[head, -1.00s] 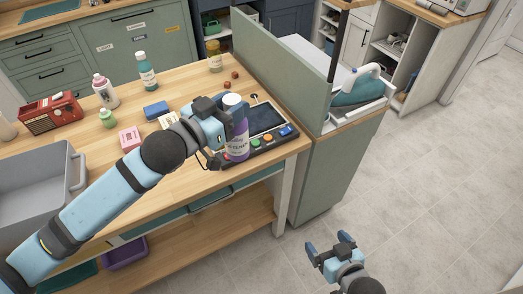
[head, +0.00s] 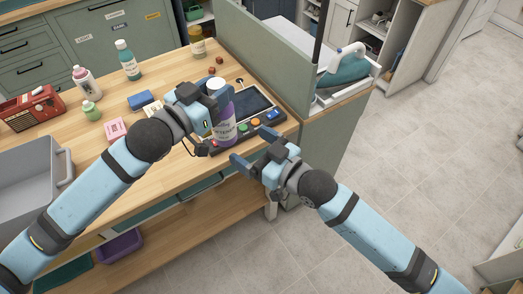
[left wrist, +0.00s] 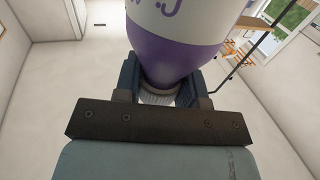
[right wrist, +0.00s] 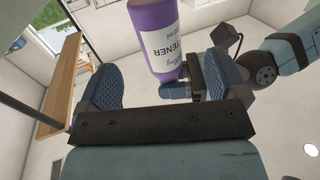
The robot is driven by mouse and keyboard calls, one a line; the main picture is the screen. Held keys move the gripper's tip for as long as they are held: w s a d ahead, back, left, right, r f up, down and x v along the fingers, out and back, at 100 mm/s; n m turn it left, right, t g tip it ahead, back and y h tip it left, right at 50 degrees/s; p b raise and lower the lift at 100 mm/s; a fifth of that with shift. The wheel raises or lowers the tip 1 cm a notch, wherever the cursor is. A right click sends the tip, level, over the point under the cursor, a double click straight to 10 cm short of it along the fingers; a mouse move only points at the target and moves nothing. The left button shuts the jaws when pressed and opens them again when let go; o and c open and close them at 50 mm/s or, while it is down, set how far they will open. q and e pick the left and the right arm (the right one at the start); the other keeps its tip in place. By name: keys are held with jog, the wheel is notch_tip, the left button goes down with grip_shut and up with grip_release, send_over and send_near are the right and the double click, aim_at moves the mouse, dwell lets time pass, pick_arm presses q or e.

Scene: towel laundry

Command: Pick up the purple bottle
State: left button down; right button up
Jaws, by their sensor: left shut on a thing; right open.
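The purple bottle (head: 223,128) has a white cap and a white label. It is upright over the front edge of the dark panel; I cannot tell whether its base touches. My left gripper (head: 216,94) is shut on the bottle's cap and neck end. The left wrist view shows the bottle's purple shoulder (left wrist: 175,58) between the fingers. My right gripper (head: 250,147) is open and empty, just right of and below the bottle. In the right wrist view the bottle (right wrist: 155,38) shows beyond the gap between the spread fingers.
The panel with coloured buttons (head: 256,124) lies at the table's right end, beside a green partition (head: 265,55). A teal bottle (head: 128,62), a pink-capped bottle (head: 88,82), a yellow jar (head: 197,42), a red radio (head: 30,108) and a grey bin (head: 30,170) stand on the table.

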aim_at(221, 127)
jog(key=x, duration=0.9)
jog(key=shift+w+a, duration=0.2)
jog(key=c, duration=1)
pick_arm(q)
jog(key=c, duration=0.6)
grip_release()
pick_arm(e)
jog(key=shift+c, duration=1)
pick_arm(q)
jog(key=shift+a, duration=0.1)
